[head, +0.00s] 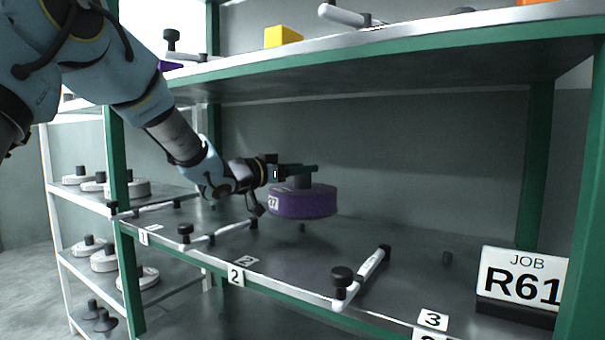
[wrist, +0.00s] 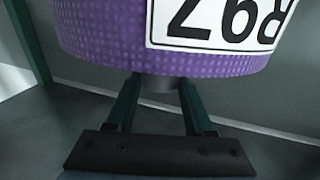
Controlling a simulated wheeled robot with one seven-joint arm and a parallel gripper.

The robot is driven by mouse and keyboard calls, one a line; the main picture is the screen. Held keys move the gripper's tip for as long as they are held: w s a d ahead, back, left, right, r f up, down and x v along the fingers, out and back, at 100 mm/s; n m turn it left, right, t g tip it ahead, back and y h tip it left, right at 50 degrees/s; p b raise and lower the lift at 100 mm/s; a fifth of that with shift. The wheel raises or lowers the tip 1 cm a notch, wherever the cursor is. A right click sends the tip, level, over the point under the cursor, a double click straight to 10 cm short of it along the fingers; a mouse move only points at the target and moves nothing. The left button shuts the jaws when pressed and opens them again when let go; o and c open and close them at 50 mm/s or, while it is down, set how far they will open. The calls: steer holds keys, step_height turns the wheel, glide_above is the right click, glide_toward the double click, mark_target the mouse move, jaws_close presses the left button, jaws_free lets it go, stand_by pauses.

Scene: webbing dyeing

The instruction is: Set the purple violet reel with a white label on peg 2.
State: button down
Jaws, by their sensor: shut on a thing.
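The purple violet reel (head: 302,202) is a flat disc with a dark hub on top. Its white label (wrist: 215,20) appears upside down in the wrist view and seems to read R97. My gripper (head: 302,170) is shut on the reel's hub; in the wrist view its two fingers (wrist: 160,105) stand either side of the dark hub (wrist: 160,82). The reel hangs roughly level above the middle shelf, apart from it. Number plate 2 (head: 236,275) is on the shelf's front edge.
White bars with black knobs (head: 362,273) (head: 217,234) divide the shelf. White reels (head: 104,260) sit on the left rack.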

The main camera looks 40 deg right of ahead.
mark_target(274, 194)
steer(key=shift+f+b, duration=1.85)
steer(key=shift+f, duration=0.75)
steer(key=c, duration=0.6)
jaws_free()
steer(key=o, duration=0.4)
steer(key=shift+f, duration=0.1)
steer(key=shift+a+f, duration=0.1)
steer(key=a, duration=1)
steer(key=shift+a, duration=0.35)
steer(key=shift+r, duration=0.2)
